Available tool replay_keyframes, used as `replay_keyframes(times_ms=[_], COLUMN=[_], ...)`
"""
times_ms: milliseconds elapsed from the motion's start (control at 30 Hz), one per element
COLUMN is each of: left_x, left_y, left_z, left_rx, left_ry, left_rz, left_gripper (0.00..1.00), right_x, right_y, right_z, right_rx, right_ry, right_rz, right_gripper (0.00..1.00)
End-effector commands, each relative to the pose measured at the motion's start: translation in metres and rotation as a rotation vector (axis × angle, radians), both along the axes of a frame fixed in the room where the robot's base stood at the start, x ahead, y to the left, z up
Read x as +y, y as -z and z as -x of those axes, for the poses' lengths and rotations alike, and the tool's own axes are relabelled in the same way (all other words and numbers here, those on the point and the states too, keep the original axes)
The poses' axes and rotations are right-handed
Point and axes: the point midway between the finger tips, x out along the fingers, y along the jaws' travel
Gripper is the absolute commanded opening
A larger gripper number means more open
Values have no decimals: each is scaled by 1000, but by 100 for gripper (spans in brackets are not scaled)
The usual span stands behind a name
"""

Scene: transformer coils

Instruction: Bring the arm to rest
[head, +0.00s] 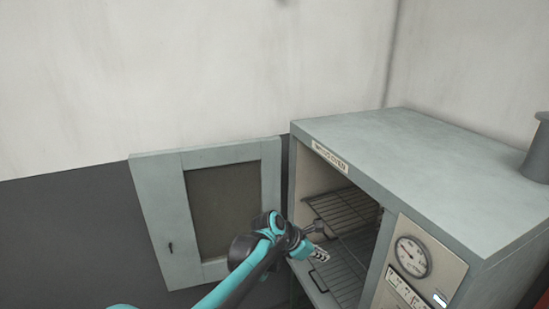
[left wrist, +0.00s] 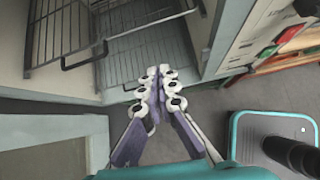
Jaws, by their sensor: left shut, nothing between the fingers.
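My left gripper (head: 318,254) is at the open front of a grey-green oven, near its lower wire rack. In the left wrist view its two fingers (left wrist: 160,85) are together with nothing between them. My left arm (head: 240,280) comes in from the bottom of the head view. My right gripper does not show in either view.
The oven (head: 420,160) stands at the right with its door (head: 160,215) swung open to the left. An upper wire rack (head: 342,208) and a lower rack (head: 340,275) show inside; no coil is visible on them. A gauge (head: 412,256) is on the front panel. Walls stand behind.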

Motion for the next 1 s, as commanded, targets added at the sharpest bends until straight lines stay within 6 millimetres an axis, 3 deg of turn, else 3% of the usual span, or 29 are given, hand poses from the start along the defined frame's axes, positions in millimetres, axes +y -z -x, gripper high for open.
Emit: replay_keyframes(times_ms=[167,300,467,600,800,1000], left_x=[81,154,230,289,347,371], left_y=[-13,-15,-3,19,57,77], left_z=[27,63,115,164,221,246], left_rx=[-258,-482,-682,-800,-872,-879], left_ry=[167,368,630,891,1246,1434], left_rz=[-187,-402,-667,-902,-1162,-1270], left_gripper=[0,0,0,0,0,0], right_x=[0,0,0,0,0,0], right_y=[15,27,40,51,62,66], right_z=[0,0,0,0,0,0], right_rx=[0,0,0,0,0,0], right_ry=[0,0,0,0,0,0], right_rz=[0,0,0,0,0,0], right_gripper=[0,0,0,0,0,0])
